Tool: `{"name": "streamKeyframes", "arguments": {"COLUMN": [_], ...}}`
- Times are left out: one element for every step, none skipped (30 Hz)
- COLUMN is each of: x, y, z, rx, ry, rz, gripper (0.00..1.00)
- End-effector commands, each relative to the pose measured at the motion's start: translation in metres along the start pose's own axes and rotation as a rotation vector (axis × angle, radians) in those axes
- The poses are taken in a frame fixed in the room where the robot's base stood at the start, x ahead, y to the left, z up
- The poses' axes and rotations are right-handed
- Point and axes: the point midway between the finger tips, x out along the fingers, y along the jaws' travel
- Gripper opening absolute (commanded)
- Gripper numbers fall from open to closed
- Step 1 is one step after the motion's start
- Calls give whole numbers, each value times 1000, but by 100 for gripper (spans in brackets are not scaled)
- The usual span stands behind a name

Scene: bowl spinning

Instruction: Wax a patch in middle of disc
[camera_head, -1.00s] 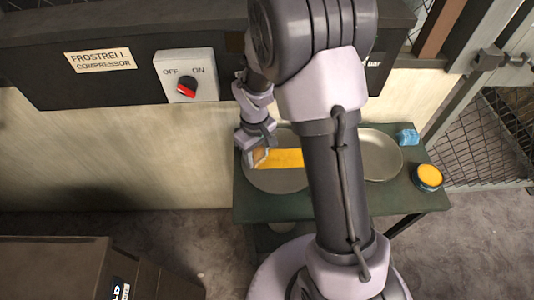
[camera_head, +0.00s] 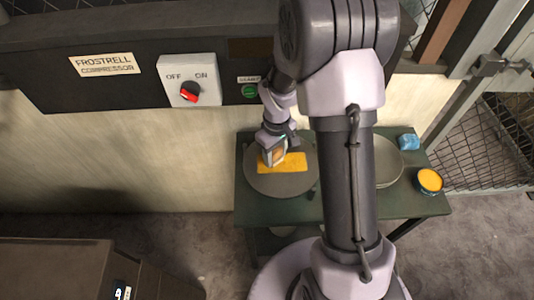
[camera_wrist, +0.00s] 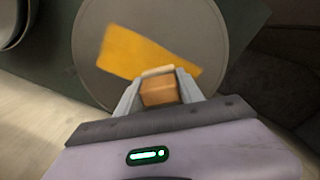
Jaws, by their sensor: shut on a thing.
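A round grey disc (camera_head: 263,182) lies on the left part of the green table, with a yellow-orange wax patch (camera_head: 290,164) across its middle. The disc (camera_wrist: 205,30) and the patch (camera_wrist: 130,48) also show in the wrist view. My gripper (camera_head: 273,155) is over the patch's left end. It is shut on a small tan-orange block (camera_wrist: 158,88) with a pale far edge. The block overlaps the patch's lower edge in the wrist view; I cannot tell whether it touches the disc.
A second round dish (camera_head: 388,165) stands right of my arm, partly hidden by it. A yellow-topped tin (camera_head: 429,181) and a blue cloth-like lump (camera_head: 408,142) lie at the green table's (camera_head: 285,212) right end. A switch panel (camera_head: 188,80) is on the compressor behind.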

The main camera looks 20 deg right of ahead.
Motion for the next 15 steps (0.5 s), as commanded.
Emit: {"name": "streamKeyframes", "arguments": {"x": [0, 0, -1, -1, -1, 0, 0, 0, 0, 0, 0, 0, 0, 0, -1], "y": [5, 8, 11, 13, 15, 16, 16, 16, 15, 13, 11, 8, 6, 3, -1], "z": [5, 8, 11, 12, 14, 15, 15, 14, 13, 12, 10, 8, 5, 3, 0], "rx": [2, 2, 3, 2, 1, 1, 0, -1, -1, -2, -2, -2, -2, -3, -3], "ry": [-3, -3, -3, -2, -2, -2, -2, -2, -1, -1, -1, -1, -1, -1, 0], "rz": [-1, -1, -1, -1, -1, -1, -1, -1, -1, -1, -1, 0, 0, 0, 0], "gripper": [7, 7, 7, 7, 7, 7, 7, 7, 7, 7, 7, 7, 7, 7, 7]}}
